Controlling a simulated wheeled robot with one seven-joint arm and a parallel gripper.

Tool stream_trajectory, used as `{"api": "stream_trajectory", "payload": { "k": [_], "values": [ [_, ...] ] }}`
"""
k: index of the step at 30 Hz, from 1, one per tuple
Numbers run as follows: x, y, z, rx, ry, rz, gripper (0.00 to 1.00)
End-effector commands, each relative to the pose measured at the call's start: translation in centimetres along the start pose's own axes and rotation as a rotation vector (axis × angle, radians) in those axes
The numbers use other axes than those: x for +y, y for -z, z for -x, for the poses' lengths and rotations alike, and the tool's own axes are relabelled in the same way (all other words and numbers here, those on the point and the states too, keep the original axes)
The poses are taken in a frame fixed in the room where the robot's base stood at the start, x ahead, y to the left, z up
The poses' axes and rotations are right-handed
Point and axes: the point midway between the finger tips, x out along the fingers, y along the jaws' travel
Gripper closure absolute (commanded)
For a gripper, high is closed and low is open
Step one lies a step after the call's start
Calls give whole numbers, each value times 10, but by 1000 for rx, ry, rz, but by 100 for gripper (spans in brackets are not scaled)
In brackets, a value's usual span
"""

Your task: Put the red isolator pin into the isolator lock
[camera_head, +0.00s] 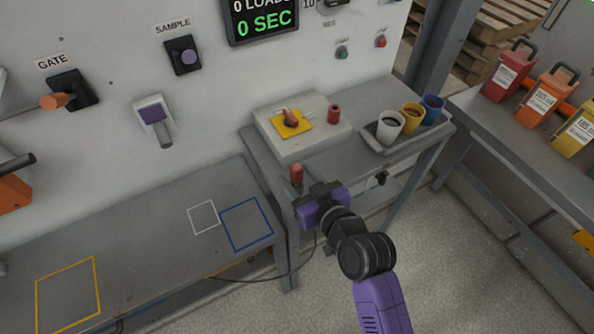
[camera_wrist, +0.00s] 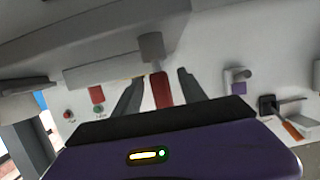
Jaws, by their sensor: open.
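A red pin (camera_head: 297,173) stands upright near the front corner of the grey bench, just past my gripper. In the wrist view the red pin (camera_wrist: 162,90) lies between my fingers, with a grey cylinder (camera_wrist: 151,46) at its end. My gripper (camera_head: 311,187) is open, its dark fingers (camera_wrist: 159,93) either side of the pin; contact cannot be told. The isolator box (camera_head: 309,145) sits on the bench, with a yellow plate (camera_head: 281,126) and red handle (camera_head: 291,117). A short red cylinder (camera_head: 334,114) stands on its right; I cannot tell whether it is the lock.
A tray (camera_head: 375,150) with white, yellow and blue cups is right of the box. The lower bench (camera_head: 150,230) at left has marked outlines and free room. Wall levers and a display (camera_head: 262,18) are behind. Red, orange and yellow containers (camera_head: 546,95) stand at right.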

Motion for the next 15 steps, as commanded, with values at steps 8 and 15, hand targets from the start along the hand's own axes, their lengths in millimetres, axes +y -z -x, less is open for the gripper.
{"api": "stream_trajectory", "payload": {
  "k": [8, 15],
  "values": [
    [0, 0, -9, 1, -1, -1, 51],
    [0, 0, -9, 1, -1, -1, 82]
  ]
}}
